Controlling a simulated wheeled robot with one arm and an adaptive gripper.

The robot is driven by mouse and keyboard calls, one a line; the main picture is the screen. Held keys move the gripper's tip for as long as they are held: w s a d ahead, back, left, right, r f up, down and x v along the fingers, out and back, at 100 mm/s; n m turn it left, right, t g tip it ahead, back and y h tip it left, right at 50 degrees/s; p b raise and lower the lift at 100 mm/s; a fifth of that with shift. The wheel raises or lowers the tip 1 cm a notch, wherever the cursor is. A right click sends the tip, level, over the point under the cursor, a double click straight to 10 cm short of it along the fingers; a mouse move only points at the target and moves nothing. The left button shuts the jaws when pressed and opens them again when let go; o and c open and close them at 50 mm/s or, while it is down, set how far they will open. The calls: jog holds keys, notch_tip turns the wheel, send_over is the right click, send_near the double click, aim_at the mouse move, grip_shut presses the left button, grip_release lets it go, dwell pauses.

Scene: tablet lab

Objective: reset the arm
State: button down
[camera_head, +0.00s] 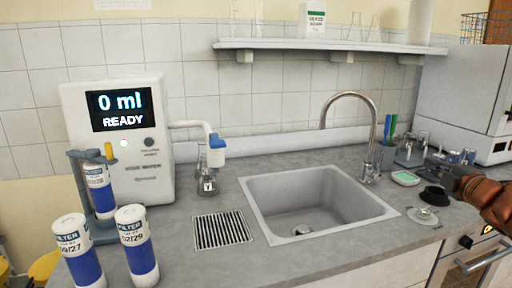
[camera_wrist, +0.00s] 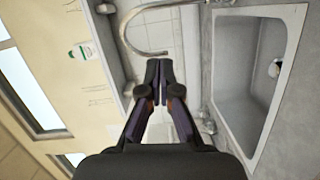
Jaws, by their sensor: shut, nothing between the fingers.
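My gripper (camera_wrist: 159,72) shows in the wrist view with its two dark fingers closed together and nothing between them. The wrist view is turned sideways, with the sink and the curved tap beyond the fingers. In the head view my orange-brown arm enters from the right edge. Its dark end is over the right part of the counter, right of the sink. The fingertips are hard to make out there.
The sink (camera_head: 252,200) and tap (camera_head: 348,97) are mid-counter. A dispenser (camera_head: 75,108) reads "0 ml READY", with a flask (camera_head: 207,182) by its spout. Filter cartridges (camera_head: 137,243) stand at left. Small glassware and a black round item (camera_head: 433,196) lie near my arm. A shelf (camera_head: 330,46) hangs above.

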jog(key=s+a+f+m+g+h+b, duration=0.25)
jog(key=s+f+m+g, duration=0.2)
jog(key=f+m, duration=0.35)
jog(key=s+a+f+m+g+h+b, duration=0.25)
jog(key=s+a+f+m+g, duration=0.2)
jog(key=f, duration=0.65)
jog(key=s+a+f+m+g+y+b, duration=0.2)
jog(key=s+a+f+g, duration=0.2)
jog(key=s+a+f, duration=0.45)
jog(key=s+a+f+m+g+y+b, duration=0.15)
jog(key=s+a+f+g, duration=0.35)
jog(key=s+a, duration=0.5)
jog(key=s+a+f+g+y, duration=0.15)
jog(key=s+a, duration=0.35)
jog(key=s, duration=0.5)
notch_tip(320, 180, up, 21)
jog(key=p, duration=2)
jog(key=shift+d+m, duration=0.2)
jog(key=shift+m, duration=0.2)
